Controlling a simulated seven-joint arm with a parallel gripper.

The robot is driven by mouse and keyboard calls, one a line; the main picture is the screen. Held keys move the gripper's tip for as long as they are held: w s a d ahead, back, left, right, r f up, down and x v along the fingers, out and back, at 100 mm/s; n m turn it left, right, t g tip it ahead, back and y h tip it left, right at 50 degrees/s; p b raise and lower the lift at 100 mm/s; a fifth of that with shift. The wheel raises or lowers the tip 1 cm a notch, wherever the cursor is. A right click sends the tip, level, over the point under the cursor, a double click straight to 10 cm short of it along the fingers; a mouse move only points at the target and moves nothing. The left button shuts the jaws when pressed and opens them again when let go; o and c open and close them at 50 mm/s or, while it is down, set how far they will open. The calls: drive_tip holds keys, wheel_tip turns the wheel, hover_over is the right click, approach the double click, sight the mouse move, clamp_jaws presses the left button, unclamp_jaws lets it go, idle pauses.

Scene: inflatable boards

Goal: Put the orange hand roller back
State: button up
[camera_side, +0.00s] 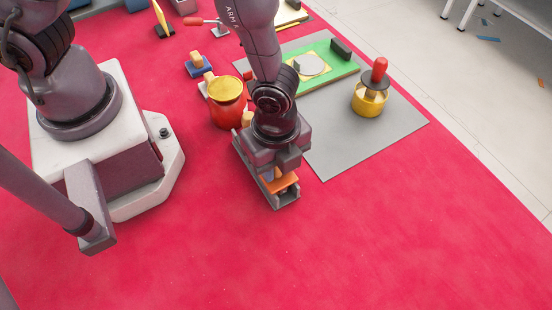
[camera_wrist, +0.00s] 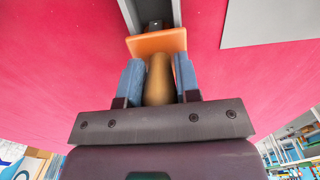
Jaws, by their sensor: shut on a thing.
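My gripper (camera_side: 278,172) is shut on the wooden handle of the orange hand roller (camera_side: 284,185). In the wrist view the blue fingers of my gripper (camera_wrist: 159,75) sit on both sides of the tan handle, with the roller's orange body (camera_wrist: 157,42) just beyond the fingertips. A grey channel-shaped rack (camera_side: 291,202) lies directly under the roller on the red floor, and its end also shows in the wrist view (camera_wrist: 131,14). The orange body is over or between the rack's walls; I cannot tell whether it touches the rack. My wrist hides the rack's far part.
A blue roller (camera_side: 198,67) is farther back. A grey mat (camera_side: 350,140) carries a green board (camera_side: 318,75) and a yellow pot with a red-handled tool (camera_side: 369,100). The front red floor is clear.

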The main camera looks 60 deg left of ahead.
drive_tip(key=shift+f, duration=0.15)
idle(0.7)
drive_tip(key=o, duration=1.4)
drive_tip(key=shift+r, duration=3)
